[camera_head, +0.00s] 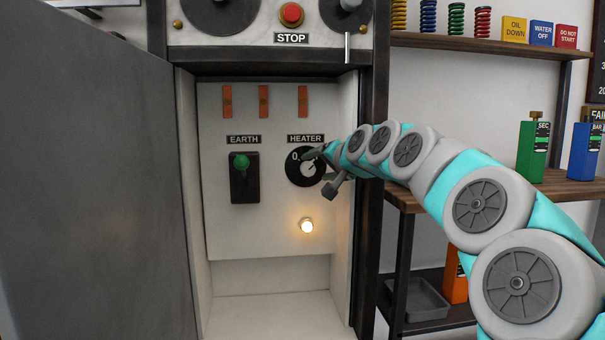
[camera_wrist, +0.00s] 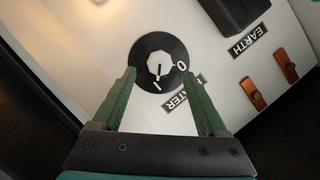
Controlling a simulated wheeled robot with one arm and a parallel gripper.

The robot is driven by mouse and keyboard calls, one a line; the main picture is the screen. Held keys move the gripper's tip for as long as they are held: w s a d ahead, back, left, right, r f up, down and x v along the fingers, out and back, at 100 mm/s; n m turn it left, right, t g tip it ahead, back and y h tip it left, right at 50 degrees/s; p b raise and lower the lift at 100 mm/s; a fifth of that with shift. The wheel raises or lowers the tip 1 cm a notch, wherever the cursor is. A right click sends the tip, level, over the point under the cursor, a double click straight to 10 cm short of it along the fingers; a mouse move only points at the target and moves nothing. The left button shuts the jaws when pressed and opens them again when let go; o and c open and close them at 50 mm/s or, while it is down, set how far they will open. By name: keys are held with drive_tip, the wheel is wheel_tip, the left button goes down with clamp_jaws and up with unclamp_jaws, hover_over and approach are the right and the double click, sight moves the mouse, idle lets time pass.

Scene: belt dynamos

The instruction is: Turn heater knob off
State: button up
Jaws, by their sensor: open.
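The heater knob (camera_head: 308,168) is a pale knob on a round black dial under the HEATER label (camera_head: 306,139), inside an open cabinet. In the wrist view the knob (camera_wrist: 160,66) sits in the middle of its dial, which bears a 0 and a second stroke-like mark. A dark line on the knob appears to point nearer that stroke than the 0. My gripper (camera_head: 323,169) is in front of the dial and partly covers its right side. In the wrist view my gripper (camera_wrist: 160,78) is open and empty, its green fingers apart at the dial's edges. Contact cannot be told.
An EARTH switch (camera_head: 242,178) with a green knob is left of the dial. A lit lamp (camera_head: 306,226) is below it. The cabinet's door (camera_head: 90,180) stands open at left. The red STOP button (camera_head: 291,14) is above. Shelves with blocks and springs are at right.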

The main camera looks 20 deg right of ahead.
sight(310, 170)
drive_tip(key=x, duration=0.5)
drive_tip(key=shift+w+f, duration=0.2)
drive_tip(key=shift+w, duration=0.55)
clamp_jaws()
